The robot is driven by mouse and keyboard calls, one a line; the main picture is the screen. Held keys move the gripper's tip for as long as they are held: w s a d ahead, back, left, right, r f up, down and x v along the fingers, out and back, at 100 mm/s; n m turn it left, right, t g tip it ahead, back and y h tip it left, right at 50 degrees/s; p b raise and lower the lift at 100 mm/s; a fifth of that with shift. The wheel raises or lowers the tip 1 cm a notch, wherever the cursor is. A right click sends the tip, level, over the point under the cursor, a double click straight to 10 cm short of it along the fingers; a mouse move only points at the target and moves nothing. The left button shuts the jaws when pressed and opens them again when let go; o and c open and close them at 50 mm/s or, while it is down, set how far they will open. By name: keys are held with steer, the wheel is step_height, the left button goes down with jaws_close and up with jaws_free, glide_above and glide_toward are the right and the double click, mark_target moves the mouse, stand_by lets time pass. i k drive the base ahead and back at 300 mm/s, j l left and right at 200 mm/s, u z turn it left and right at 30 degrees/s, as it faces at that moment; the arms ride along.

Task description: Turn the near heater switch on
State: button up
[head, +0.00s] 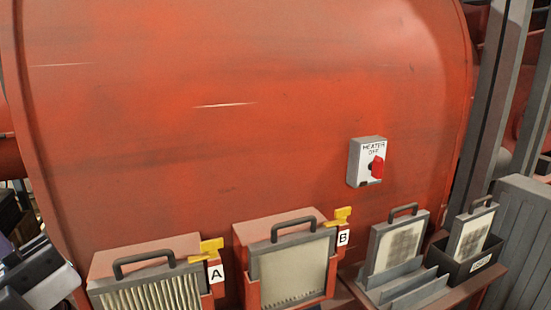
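The heater switch (366,162) is a small grey box with a white face, mounted on the large red curved casing (230,110), right of the middle. Its face reads "HEATER" with a smaller word below that looks like "OFF". A red knob (377,167) sits on the right part of the face, roughly upright. A small dark mark shows at the lower left of the face. No gripper fingers can be made out in this view, and nothing touches the switch.
Below stand two filter housings with dark handles and yellow latches, labelled A (215,273) and B (343,238). Right of them are a grey slotted rack (415,290) and a black bin (465,270), each holding a filter. Grey posts (492,110) rise at right. The casing around the switch is clear.

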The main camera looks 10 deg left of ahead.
mark_target(377, 166)
steer(key=i+l+z, duration=0.1)
steer(key=z, duration=0.25)
steer(key=i+l+z, duration=0.1)
steer(key=l+z, duration=0.15)
steer(key=z, duration=0.15)
steer(key=i+l+z, duration=0.1)
steer(key=z, duration=0.25)
steer(key=i, duration=0.05)
